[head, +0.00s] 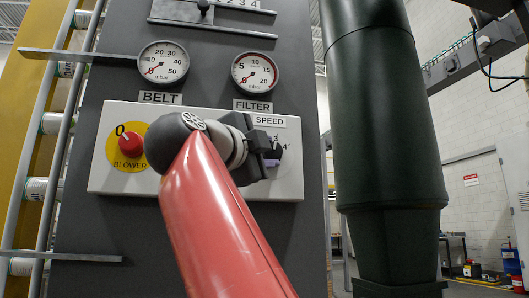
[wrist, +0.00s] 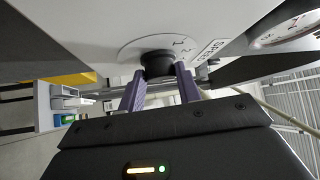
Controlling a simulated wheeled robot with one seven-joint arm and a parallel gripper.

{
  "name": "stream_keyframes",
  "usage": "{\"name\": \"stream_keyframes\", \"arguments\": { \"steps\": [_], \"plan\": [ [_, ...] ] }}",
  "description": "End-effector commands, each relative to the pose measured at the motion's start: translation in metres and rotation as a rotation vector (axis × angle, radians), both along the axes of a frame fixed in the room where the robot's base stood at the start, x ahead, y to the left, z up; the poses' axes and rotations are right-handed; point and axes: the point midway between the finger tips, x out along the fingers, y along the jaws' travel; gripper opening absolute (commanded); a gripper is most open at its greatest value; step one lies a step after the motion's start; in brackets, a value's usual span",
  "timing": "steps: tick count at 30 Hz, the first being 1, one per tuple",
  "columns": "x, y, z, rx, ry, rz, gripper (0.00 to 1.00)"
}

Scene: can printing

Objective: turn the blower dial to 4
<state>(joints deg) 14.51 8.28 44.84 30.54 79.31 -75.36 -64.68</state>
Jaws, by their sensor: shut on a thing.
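The blower speed dial is a dark round knob (wrist: 157,62) on a pale round scale plate in the wrist view. In the head view it sits under the SPEED label (head: 270,121) at the right of the light grey control box (head: 290,187), mostly hidden behind my gripper (head: 270,158). The scale figures 3 and 4 show beside it. In the wrist view the two purple fingers of my gripper (wrist: 160,74) are on either side of the knob and shut on it. The knob's pointer is hidden, so its setting cannot be read.
A red blower knob (head: 131,144) on a yellow disc is at the left of the box, near my arm. The BELT gauge (head: 163,62) and FILTER gauge (head: 255,71) are above. A dark green duct (head: 385,120) stands to the right, a metal rail frame to the left.

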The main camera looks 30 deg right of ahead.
Motion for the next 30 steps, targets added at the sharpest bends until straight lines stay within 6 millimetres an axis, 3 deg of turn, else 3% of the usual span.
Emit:
{"name": "stream_keyframes", "arguments": {
  "steps": [29, 30],
  "plan": [
    [-0.0008, -0.0009, -0.0007, 0.055, -0.012, -0.005, 0.11],
    [-0.0009, -0.001, -0.0007, 0.055, -0.012, -0.006, 0.39]
  ]
}}
